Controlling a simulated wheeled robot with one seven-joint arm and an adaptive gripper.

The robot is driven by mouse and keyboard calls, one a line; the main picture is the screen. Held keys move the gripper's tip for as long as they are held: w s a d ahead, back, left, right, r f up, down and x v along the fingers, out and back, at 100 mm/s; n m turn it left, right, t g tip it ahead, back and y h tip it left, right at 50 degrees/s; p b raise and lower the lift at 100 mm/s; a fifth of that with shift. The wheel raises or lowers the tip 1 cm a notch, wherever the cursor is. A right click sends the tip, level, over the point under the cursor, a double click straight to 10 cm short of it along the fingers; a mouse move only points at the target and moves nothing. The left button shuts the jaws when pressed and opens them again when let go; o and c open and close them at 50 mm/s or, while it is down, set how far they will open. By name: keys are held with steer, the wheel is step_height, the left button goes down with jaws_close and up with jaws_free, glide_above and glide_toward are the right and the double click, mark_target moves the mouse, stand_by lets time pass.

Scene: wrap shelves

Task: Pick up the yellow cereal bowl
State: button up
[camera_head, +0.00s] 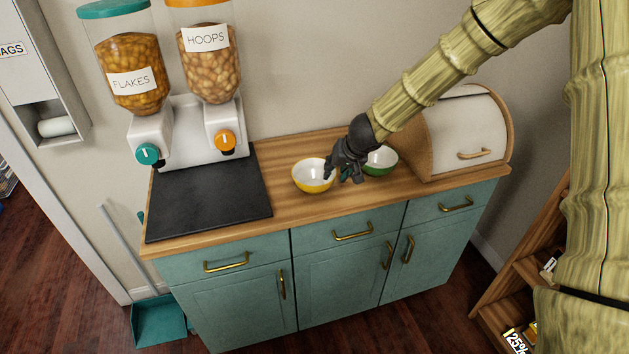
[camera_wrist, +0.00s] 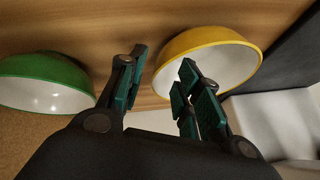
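The yellow cereal bowl (camera_head: 312,178), yellow outside and white inside, stands upright on the wooden counter. In the wrist view it (camera_wrist: 222,62) is at upper right. My gripper (camera_head: 338,175) is at the bowl's right side. In the wrist view my gripper (camera_wrist: 163,66) is open: one finger overlaps the white inside of the bowl and the other is outside the rim, with the yellow edge between them. I cannot tell whether either finger touches the bowl.
A green bowl (camera_head: 380,161) stands close on the right, partly hidden behind my gripper. A bread box (camera_head: 465,135) is at the right end of the counter. A black mat (camera_head: 210,195) and the cereal dispensers (camera_head: 175,135) are on the left. The counter's front strip is clear.

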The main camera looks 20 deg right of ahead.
steer(key=shift+x, duration=1.1)
steer(key=shift+c, duration=0.2)
jaws_close()
